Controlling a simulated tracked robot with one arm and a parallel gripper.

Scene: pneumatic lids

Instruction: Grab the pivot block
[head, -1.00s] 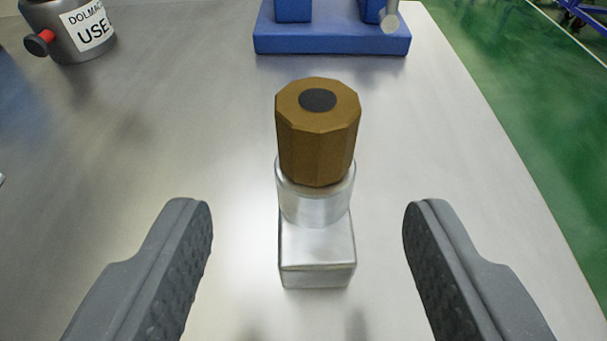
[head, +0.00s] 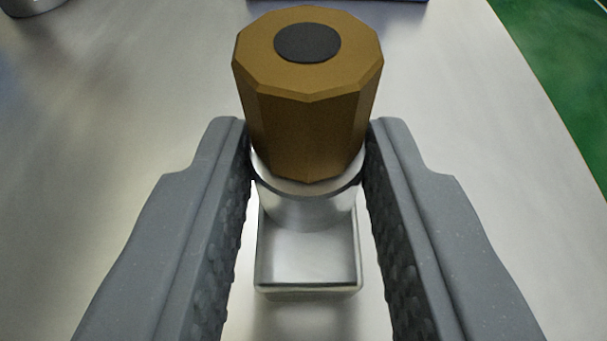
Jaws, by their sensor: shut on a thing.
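The pivot block (head: 308,255) stands upright on the metal table in the middle of the head view. It has a square silver base, a round silver collar (head: 308,205) and a brown faceted top (head: 307,115) with a dark disc on it. My gripper (head: 307,150) is shut on it, with one grey finger on each side at the collar and the lower part of the brown top. The contact faces of the fingers are partly hidden behind the brown top.
The metal table (head: 120,120) is clear on both sides of the block. A blue base (head: 385,1) shows at the top edge. A grey container (head: 32,6) is cut off at the upper left. Green floor (head: 560,80) lies past the table's right edge.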

